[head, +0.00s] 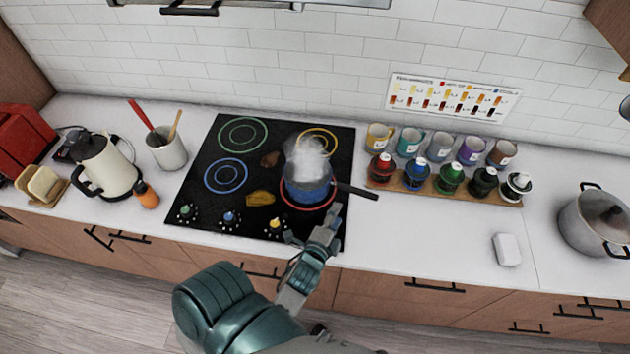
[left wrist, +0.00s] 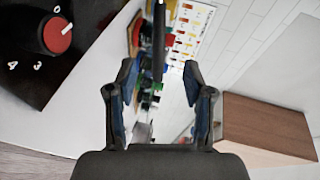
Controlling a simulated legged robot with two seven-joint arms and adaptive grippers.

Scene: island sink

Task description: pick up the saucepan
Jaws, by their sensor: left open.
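The blue saucepan (head: 307,190) sits on the red-ringed burner at the front right of the black cooktop, with steam rising from it. Its dark handle (head: 357,191) points to the right. My left gripper (head: 331,217) is open and empty, just in front of the pan, near the cooktop's front right corner and on the near side of the handle. In the left wrist view the two fingers (left wrist: 160,82) stand apart. A dark bar, which looks like the handle (left wrist: 159,42), shows beyond and between their tips. My right gripper is not in view.
The cooktop (head: 210,205) has knobs along its front and brown food pieces on it. Mugs (head: 440,146) and a rack of coloured bottles (head: 450,181) stand right of the handle. A large pot (head: 595,222) stands far right. The front counter between is mostly clear.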

